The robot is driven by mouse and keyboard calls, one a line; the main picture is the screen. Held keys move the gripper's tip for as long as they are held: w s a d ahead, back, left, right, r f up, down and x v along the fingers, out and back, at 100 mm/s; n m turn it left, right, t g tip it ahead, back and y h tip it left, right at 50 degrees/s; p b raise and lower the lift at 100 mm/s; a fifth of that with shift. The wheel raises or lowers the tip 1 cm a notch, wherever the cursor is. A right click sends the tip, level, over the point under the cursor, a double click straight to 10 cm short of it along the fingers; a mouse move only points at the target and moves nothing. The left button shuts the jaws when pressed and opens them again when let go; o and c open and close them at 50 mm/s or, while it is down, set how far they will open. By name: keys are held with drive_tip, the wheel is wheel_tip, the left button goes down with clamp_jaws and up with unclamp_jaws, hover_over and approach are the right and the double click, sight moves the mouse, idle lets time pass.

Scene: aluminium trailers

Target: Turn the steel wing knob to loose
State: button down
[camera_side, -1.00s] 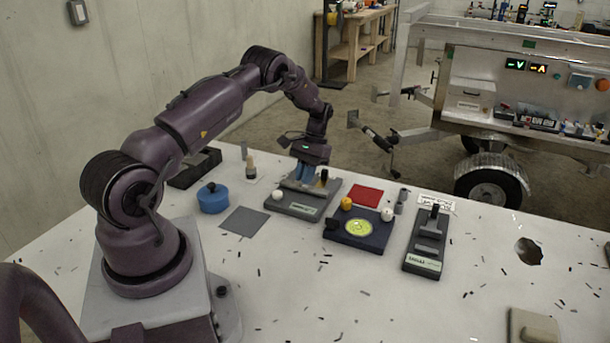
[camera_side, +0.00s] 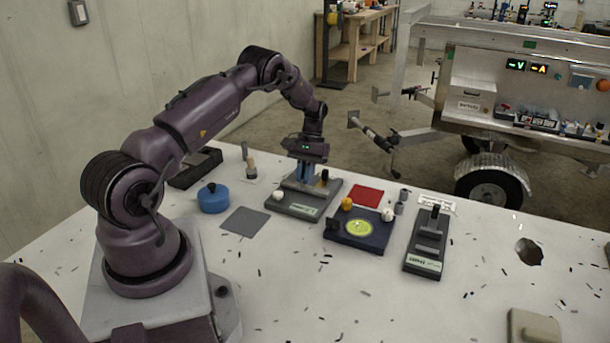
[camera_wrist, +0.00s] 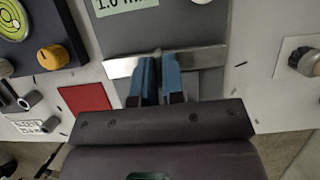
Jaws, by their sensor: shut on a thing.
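The steel wing knob (camera_wrist: 205,58) shows in the wrist view as a long flat bright bar, slightly slanted, across a grey base plate (camera_wrist: 205,88). My gripper (camera_wrist: 159,66) has its two blue fingers close together at the middle of the bar, shut on it. The fingers hide part of the knob's centre. In the side view my gripper (camera_side: 305,180) points down onto the grey base plate (camera_side: 290,208), and the knob is mostly hidden there behind the fingers.
A navy unit (camera_side: 345,240) with a yellow-green disc and an orange knob stands to the right. A red square (camera_side: 367,195) lies behind it. A dark slide fixture (camera_side: 425,250) is farther right. A blue round container (camera_side: 213,200) and a grey mat (camera_side: 245,221) are left.

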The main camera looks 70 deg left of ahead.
drive_tip(key=c, duration=1.2)
unclamp_jaws()
drive_tip(key=v, duration=1.3)
drive_tip(key=shift+d, duration=0.1)
